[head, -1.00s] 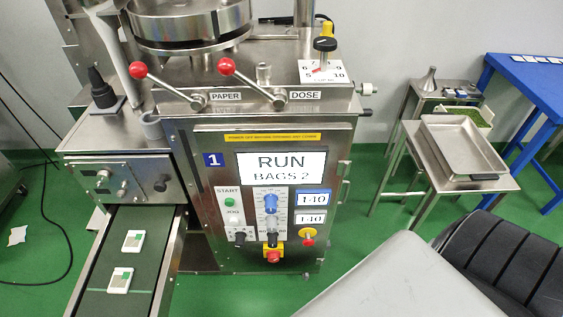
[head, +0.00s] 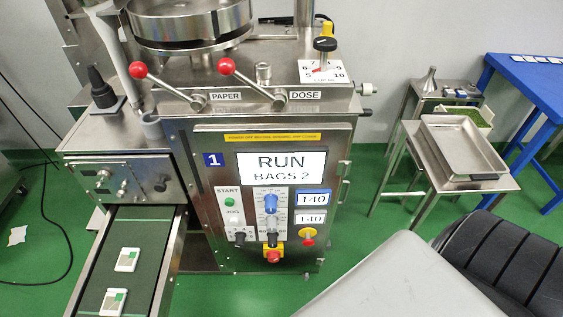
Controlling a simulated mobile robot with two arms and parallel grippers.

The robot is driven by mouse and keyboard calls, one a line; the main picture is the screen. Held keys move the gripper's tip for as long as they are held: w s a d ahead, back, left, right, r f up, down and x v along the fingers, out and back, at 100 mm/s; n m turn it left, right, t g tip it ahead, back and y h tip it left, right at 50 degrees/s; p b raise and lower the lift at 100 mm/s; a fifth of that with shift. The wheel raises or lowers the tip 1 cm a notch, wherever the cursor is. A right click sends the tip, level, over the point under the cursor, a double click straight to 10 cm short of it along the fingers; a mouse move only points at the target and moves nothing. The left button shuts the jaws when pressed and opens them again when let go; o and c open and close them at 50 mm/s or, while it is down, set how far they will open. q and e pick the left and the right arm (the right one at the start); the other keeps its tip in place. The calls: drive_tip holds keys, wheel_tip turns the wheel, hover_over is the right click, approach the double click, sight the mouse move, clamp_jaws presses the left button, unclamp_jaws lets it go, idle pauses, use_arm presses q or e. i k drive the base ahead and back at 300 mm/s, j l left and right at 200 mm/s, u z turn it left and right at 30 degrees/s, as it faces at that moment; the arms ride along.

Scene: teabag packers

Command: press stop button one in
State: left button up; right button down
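The steel machine marked with a blue 1 (head: 213,160) stands in the middle of the head view. Its screen (head: 282,165) reads RUN, BAGS 2. Low on its front panel, a red button (head: 273,256) sits on a yellow plate. A second red knob (head: 308,241) with a yellow surround is to its right and a little higher. No readable label tells which one is the stop. The green START button (head: 230,202) and white JOG button (head: 234,222) are at the panel's left.
A conveyor belt (head: 145,240) with two teabag packets (head: 128,260) runs at the left. Two red-knobbed levers (head: 226,66) stick out above the panel. A steel tray (head: 461,147) on a stand and a blue table (head: 535,80) are at the right. Green floor lies between.

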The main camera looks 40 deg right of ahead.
sight(308, 242)
drive_tip(key=z, duration=1.35)
